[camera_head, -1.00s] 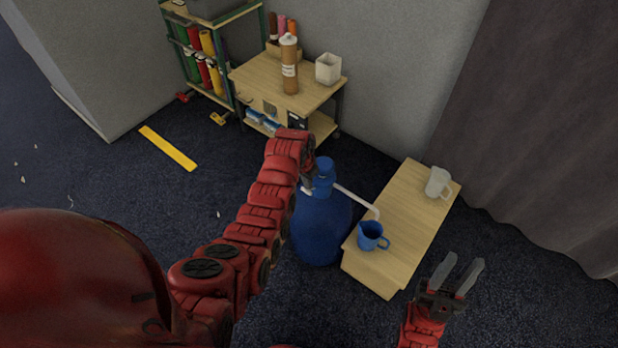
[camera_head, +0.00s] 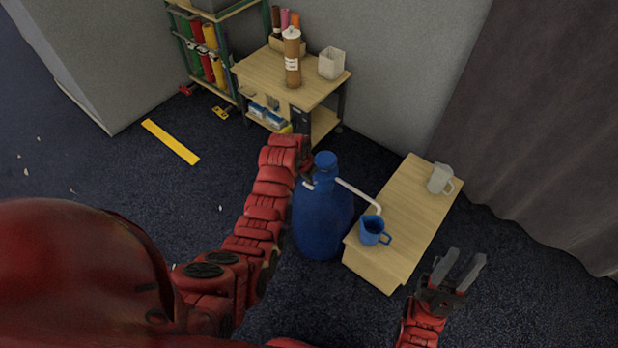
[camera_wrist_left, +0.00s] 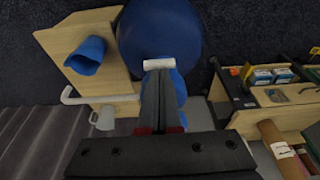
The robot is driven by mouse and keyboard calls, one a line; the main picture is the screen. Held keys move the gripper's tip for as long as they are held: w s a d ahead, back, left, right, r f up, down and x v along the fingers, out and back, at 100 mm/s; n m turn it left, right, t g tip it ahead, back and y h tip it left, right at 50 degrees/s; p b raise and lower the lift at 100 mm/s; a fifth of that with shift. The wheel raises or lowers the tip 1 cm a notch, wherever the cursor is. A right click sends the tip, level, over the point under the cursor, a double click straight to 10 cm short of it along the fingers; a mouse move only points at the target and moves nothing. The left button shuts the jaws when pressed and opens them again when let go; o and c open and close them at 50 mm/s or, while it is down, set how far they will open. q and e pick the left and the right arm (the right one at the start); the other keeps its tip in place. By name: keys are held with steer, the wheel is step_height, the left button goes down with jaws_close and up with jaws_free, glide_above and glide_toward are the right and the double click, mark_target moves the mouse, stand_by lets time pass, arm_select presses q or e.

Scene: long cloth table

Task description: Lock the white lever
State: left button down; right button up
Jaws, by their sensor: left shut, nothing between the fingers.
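A large blue bottle (camera_head: 322,222) with a blue cap (camera_head: 325,168) stands on the floor beside the low wooden table (camera_head: 415,205). Its white spout (camera_head: 358,193) reaches over a blue cup (camera_head: 372,230) on the table. The white lever (camera_wrist_left: 159,64) lies just beyond my left fingertips (camera_wrist_left: 160,76) in the left wrist view. A small white part of it shows at the bottle neck in the head view (camera_head: 308,185). My left gripper is shut and empty; whether it touches the lever I cannot tell. My right gripper (camera_head: 461,269) is open and empty, right of the table.
A pale cup (camera_head: 440,179) stands at the table's far end. A wooden cart (camera_head: 270,75) with a brown bottle (camera_head: 292,58) and white container (camera_head: 332,63) stands by the wall, next to a green rack (camera_head: 195,50).

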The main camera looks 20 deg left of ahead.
arm_select(q)
steer(key=shift+s+f, duration=0.15)
steer(key=shift+s+a+f+t+h+b, duration=0.25)
steer(key=shift+s+f+t+h+b, duration=0.25)
steer(key=shift+t, duration=0.4)
steer(key=f+t+b, duration=0.1)
steer(key=t+b, duration=0.1)
steer(key=b, duration=0.2)
steer(key=s+f+t+h+b, duration=0.1)
steer(key=t+b, duration=0.1)
steer(key=b, duration=0.2)
steer(key=f+t+b, duration=0.1)
steer(key=t+b, duration=0.1)
steer(key=b, duration=0.2)
steer(key=shift+s+a+f+h, duration=0.15)
steer(key=shift+s+a+h, duration=0.2)
steer(key=shift+s+h, duration=0.05)
steer(key=shift+w+d+r, duration=0.25)
steer(key=shift+w+r, duration=0.05)
steer(key=shift+w, duration=0.35)
